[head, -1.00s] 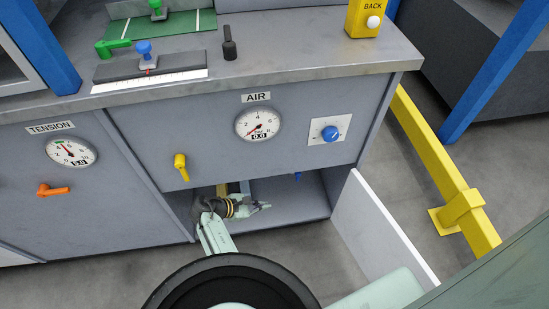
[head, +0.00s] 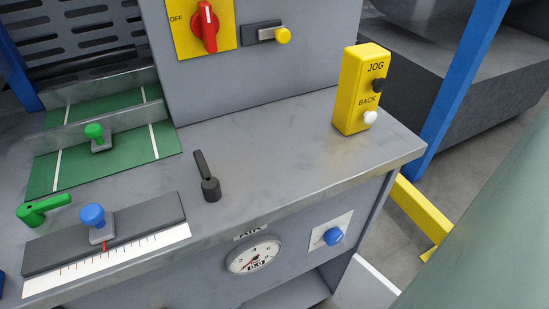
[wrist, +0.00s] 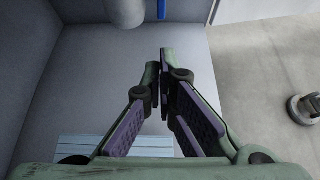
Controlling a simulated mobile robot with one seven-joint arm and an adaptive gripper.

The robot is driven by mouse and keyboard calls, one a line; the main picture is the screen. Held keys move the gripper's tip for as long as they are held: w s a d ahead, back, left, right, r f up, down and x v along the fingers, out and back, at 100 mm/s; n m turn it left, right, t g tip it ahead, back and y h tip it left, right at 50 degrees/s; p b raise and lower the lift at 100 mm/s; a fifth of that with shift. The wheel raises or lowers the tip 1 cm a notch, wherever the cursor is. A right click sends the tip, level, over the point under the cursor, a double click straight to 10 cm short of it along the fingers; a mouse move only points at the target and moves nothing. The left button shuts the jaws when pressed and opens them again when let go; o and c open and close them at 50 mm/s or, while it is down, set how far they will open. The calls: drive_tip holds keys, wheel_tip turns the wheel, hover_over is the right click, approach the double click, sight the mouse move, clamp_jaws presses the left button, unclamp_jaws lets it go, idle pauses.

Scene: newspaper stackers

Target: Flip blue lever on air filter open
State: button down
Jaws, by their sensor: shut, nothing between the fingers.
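My gripper (wrist: 159,75) shows in the wrist view with its fingertips together and nothing between them. It is inside the grey open compartment. A grey cylinder (wrist: 124,12), perhaps part of the air filter, is cut off by the top edge ahead of the fingers. Beside it on the right is a narrow blue piece (wrist: 161,9), which may be the blue lever; it is apart from the fingertips and its position cannot be told. The head view shows neither my gripper nor the filter.
In the head view, the AIR gauge (head: 254,257) and blue knob (head: 333,236) are on the cabinet front. A yellow jog box (head: 354,97) and black lever (head: 207,177) stand on the countertop (head: 270,150). In the wrist view, a pale slatted piece (wrist: 82,147) lies lower left.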

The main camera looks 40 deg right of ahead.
drive_tip(key=d+r+x, duration=0.1)
drive_tip(key=x, duration=1.2)
drive_tip(key=shift+d+r, duration=0.2)
drive_tip(key=shift+r, duration=0.05)
